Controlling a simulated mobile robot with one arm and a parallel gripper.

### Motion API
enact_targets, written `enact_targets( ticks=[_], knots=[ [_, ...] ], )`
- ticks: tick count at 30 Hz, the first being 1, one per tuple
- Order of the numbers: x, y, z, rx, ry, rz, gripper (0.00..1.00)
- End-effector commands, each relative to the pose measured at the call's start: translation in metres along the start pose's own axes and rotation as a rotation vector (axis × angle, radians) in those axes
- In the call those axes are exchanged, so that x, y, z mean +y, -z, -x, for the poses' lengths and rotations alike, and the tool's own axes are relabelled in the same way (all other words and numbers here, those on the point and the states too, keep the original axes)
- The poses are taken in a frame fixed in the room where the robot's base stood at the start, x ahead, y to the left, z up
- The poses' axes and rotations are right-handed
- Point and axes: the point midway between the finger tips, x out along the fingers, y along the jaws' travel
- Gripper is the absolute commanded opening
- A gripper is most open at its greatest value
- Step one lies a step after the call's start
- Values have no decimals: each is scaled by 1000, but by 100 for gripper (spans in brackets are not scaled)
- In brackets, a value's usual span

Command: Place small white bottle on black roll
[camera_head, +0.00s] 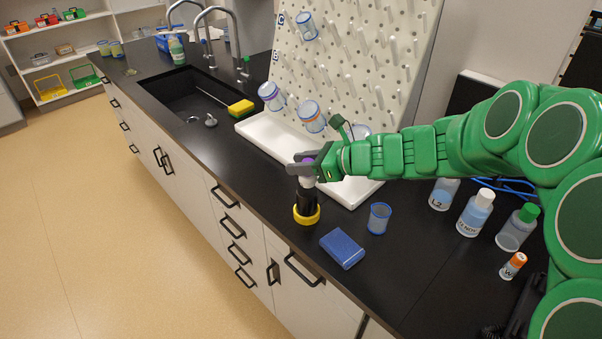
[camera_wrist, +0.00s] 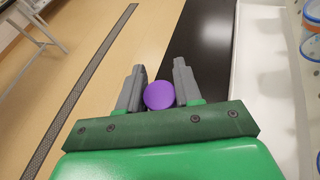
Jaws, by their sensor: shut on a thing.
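The small white bottle (camera_head: 307,182) is upright and has a purple cap, which shows in the wrist view (camera_wrist: 159,95). My gripper (camera_head: 303,168) is shut on it near the cap, with one grey finger on each side in the wrist view (camera_wrist: 158,88). The black roll (camera_head: 307,202) stands upright on the counter directly below the bottle, with a yellow ring (camera_head: 307,217) around its base. The bottle's lower end meets the roll's top in the head view; I cannot tell whether they touch. The roll is hidden in the wrist view.
A blue box (camera_head: 342,248) and a small beaker (camera_head: 379,218) stand near the roll. A white tray (camera_head: 350,190) and pegboard (camera_head: 350,60) are behind. Several bottles (camera_head: 474,213) stand to the right under my arm. The counter's front edge is close to the roll.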

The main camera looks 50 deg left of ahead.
Motion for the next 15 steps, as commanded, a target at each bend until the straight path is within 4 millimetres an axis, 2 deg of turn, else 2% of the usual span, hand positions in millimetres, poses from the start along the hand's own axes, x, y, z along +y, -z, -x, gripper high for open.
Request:
enact_targets(
  ticks=[4, 10, 15],
  knots=[
    [-4, 5, -6, 1, -1, -1, 4],
    [-4, 31, -16, 2, -1, -3, 4],
    [-4, 33, -16, 1, 0, 1, 4]
  ],
)
